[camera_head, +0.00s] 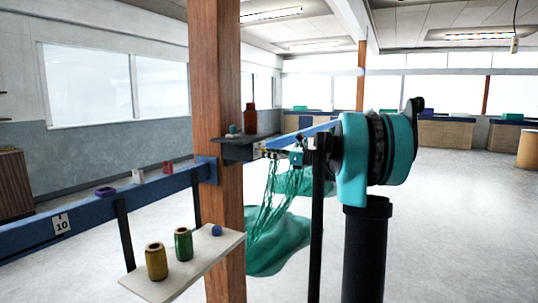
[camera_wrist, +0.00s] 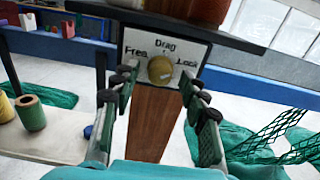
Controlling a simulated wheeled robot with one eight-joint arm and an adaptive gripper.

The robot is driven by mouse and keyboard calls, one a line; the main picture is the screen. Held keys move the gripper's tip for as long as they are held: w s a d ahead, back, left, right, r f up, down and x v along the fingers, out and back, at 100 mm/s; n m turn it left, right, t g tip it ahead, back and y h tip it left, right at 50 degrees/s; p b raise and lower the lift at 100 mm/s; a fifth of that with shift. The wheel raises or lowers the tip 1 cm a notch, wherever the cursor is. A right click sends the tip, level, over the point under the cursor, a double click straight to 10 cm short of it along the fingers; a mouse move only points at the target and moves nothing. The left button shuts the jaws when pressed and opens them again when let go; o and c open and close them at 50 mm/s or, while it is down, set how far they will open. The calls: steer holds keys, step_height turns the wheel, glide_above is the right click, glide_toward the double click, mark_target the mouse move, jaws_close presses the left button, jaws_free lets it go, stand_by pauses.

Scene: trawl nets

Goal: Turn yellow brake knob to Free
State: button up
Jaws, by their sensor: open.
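The yellow brake knob (camera_wrist: 160,70) sits on a white label plate (camera_wrist: 138,42) in the wrist view. The plate reads Free on the left, Drag at the top and a word like Lock on the right. I cannot tell which word the knob points at. My gripper (camera_wrist: 159,76) is open, with one finger on each side of the knob; I see no clear contact. In the head view my teal arm reaches left toward the wooden post, and the knob cannot be made out there.
A wooden post (camera_head: 217,110) carries a small dark shelf (camera_head: 236,151) above the plate. A blue rail (camera_head: 95,215) runs left. A lower pale shelf (camera_head: 205,262) holds yellow and green spools. Green netting (camera_head: 275,245) hangs behind. Open floor lies right.

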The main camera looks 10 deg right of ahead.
jaws_close()
stand_by(0.3)
steer(key=n, duration=2.3)
steer(key=shift+r+n, duration=0.1)
steer(key=shift+n, duration=0.3)
stand_by(0.4)
